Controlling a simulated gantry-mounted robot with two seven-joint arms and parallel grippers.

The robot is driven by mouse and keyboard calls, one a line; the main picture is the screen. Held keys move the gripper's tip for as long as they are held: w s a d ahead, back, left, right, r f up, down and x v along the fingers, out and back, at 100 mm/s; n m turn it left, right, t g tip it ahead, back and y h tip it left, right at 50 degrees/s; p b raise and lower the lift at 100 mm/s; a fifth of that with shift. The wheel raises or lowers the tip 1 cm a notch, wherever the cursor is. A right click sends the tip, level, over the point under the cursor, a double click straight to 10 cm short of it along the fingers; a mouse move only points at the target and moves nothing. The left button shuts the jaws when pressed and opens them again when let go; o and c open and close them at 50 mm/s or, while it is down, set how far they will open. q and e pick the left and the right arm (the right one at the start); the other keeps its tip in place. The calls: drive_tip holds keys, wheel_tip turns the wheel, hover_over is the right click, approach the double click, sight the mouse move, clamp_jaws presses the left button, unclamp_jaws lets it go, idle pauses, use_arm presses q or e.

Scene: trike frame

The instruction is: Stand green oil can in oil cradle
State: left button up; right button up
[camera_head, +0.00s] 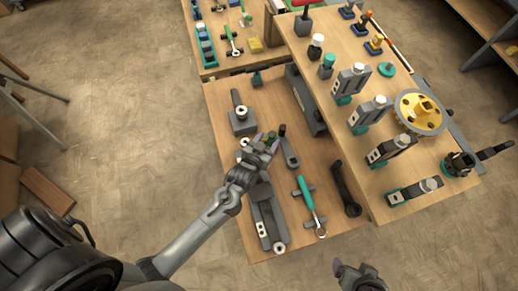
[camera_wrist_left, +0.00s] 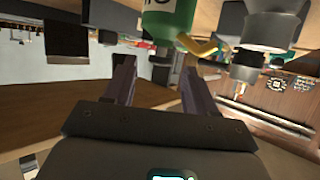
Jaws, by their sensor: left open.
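The green oil can (camera_wrist_left: 168,20) shows large at the top of the left wrist view. It has a white label, and a yellow part sits beside its lower end. My left gripper (camera_head: 267,142) is over the near workbench; its open fingers also show in the left wrist view (camera_wrist_left: 158,70). The can is just past the fingertips, with a visible gap between the fingers. In the head view only a small green patch shows at this gripper. I cannot pick out the oil cradle with certainty. My right gripper (camera_head: 358,277) is at the bottom edge; its jaws are unclear.
Near the left gripper, a grey block with a post (camera_head: 242,121) stands on the bench. A green-handled tool (camera_head: 310,201) and a dark crank-like part (camera_head: 346,190) lie to the right. The raised shelf holds several grey-and-green fixtures and a yellow wheel (camera_head: 420,111).

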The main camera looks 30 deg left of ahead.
use_arm(q)
drive_tip(key=s+r+m+g+h, duration=0.1)
drive_tip(key=s+r+g, duration=0.1)
drive_tip(key=s, duration=0.5)
drive_tip(key=s+r+m+g+h, duration=0.1)
drive_tip(key=s+g, duration=0.3)
drive_tip(key=s, duration=0.4)
drive_tip(key=shift+a+r, duration=0.3)
drive_tip(key=shift+r, duration=0.6)
drive_tip(key=o, duration=0.3)
drive_tip(key=s+r+g, duration=0.1)
drive_tip(key=s, duration=0.1)
drive_tip(key=s+a+g, duration=0.1)
drive_tip(key=s, duration=0.2)
drive_tip(key=s+a+r+m+g, duration=0.1)
drive_tip(key=s, duration=0.1)
drive_tip(key=shift+s+r+g+y, duration=0.3)
drive_tip(key=shift+g, duration=0.1)
drive_tip(key=shift+o, duration=0.2)
